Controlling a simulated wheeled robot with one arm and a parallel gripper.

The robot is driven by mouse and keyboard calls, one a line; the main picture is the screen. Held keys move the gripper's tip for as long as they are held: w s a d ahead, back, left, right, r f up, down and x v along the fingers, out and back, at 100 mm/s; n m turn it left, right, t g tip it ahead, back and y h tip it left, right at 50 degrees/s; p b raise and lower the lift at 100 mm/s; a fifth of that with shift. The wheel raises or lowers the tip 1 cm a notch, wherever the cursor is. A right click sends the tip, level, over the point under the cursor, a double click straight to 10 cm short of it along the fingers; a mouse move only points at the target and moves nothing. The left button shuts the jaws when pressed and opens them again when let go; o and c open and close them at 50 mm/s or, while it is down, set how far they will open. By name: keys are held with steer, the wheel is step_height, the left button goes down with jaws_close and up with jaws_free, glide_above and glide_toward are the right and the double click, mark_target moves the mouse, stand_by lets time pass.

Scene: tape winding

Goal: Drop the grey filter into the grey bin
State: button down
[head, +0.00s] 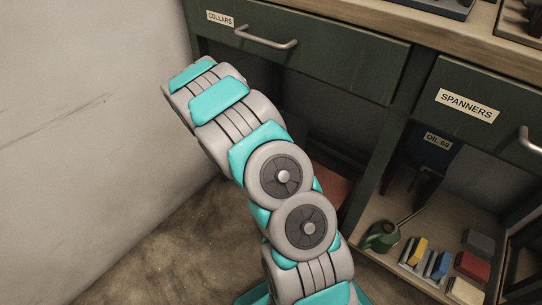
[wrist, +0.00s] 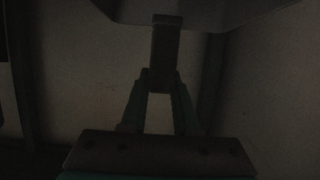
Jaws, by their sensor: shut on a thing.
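The head view shows my arm reaching up and left, and its gripper end is hidden there. In the dark wrist view, my gripper (wrist: 160,86) has its two fingers drawn together on a narrow, dark, upright block (wrist: 165,48). The dimness hides its colour, so I cannot tell whether it is the grey filter. A broad greyish shape (wrist: 215,13) lies behind its top end; I cannot tell what it is or whether they touch. I cannot make out the grey bin in either view.
A green cabinet has a COLLARS drawer (head: 300,42) and a SPANNERS drawer (head: 475,105). Below are a green oil can (head: 381,238) and several coloured blocks on a shelf (head: 372,208). A pale wall (head: 85,120) stands at left, with bare floor (head: 165,250) below.

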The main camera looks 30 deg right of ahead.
steer(key=c, duration=0.6)
jaws_free()
steer(key=shift+p+v, duration=0.5)
steer(key=shift+v, duration=3.4)
